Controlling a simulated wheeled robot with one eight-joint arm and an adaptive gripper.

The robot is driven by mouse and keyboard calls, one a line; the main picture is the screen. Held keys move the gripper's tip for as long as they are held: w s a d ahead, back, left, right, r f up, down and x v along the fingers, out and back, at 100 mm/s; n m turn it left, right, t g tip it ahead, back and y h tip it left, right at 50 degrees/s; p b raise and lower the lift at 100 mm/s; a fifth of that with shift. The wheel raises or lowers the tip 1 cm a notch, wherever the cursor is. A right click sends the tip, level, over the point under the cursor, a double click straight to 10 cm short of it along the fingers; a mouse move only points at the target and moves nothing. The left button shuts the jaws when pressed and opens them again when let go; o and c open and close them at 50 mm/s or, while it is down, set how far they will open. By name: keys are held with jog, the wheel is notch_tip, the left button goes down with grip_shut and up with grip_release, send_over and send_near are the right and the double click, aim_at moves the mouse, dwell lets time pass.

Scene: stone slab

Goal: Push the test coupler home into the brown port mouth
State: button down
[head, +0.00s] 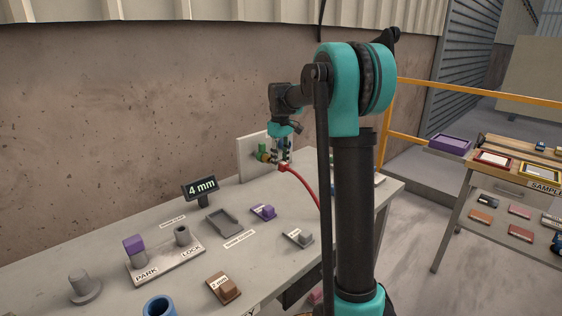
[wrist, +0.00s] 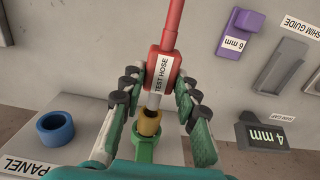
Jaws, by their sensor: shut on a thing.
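The test coupler (wrist: 160,68) is red with a grey tip and a "TEST HOSE" label, and its red hose runs up out of the wrist view. My gripper (wrist: 160,97) is shut on it, with fingers on both sides. The yellow-brown port mouth (wrist: 149,121) sits on a green fitting (wrist: 146,149) just below the grey tip. The tip lines up roughly with the mouth; I cannot tell if it has entered. In the head view, my gripper (head: 284,157) is beside the upright panel (head: 246,165), with the red coupler (head: 284,168) low between its fingers.
A blue ring (wrist: 55,131) is on the panel beside the fitting. The bench holds a "4 mm" display (head: 202,188), a grey shim guide (head: 226,220), a purple shim block (head: 264,212), a brown one (head: 223,288) and the PARK/LOCK base (head: 165,262). A yellow rail (head: 470,95) stands beyond.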

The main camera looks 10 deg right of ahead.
jog(key=shift+w+a, duration=0.5)
jog(key=shift+w, duration=0.25)
jog(key=shift+w+a, duration=0.5)
jog(key=shift+w, duration=0.25)
jog(key=c, duration=1.1)
grip_release()
jog(key=shift+o, duration=0.2)
notch_tip(320, 180, up, 12)
jog(key=shift+s, duration=0.1)
